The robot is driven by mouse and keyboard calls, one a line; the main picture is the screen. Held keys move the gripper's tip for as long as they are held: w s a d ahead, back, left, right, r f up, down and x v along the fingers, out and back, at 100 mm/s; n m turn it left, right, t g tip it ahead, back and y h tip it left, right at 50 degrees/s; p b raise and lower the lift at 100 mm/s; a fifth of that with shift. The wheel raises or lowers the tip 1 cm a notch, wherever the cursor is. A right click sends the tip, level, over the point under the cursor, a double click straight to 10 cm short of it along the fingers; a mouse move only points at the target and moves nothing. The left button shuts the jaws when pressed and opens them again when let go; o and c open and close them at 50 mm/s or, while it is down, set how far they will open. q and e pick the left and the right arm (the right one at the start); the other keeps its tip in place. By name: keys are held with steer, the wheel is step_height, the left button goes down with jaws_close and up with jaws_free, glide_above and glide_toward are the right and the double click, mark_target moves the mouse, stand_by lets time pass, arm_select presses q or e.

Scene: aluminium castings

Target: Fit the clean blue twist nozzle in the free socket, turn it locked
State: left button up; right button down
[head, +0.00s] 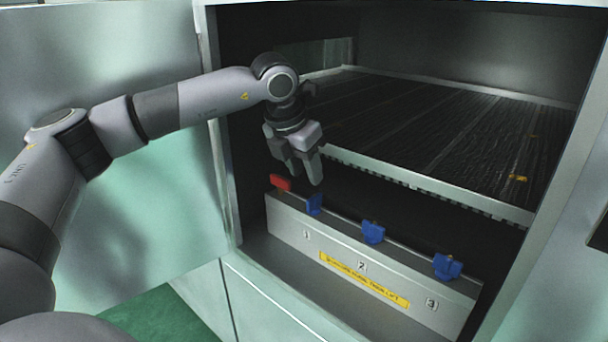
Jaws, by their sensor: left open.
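Whether each is locked, and which is clean, I cannot tell. My right gripper is out of view.
A red piece (280,183) stands at the bar's left end, close to my fingers. The bar's front (340,258) carries a yellow label. A dark ribbed deck (430,130) lies behind. The cabinet frame (222,170) borders the opening, with an open door at left.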

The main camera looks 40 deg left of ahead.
mark_target(314, 197)
arm_select(q)
steer(key=p+x, duration=0.1)
steer(key=x, duration=0.6)
steer(key=shift+s+d+f, duration=0.1)
steer(key=shift+f, duration=0.05)
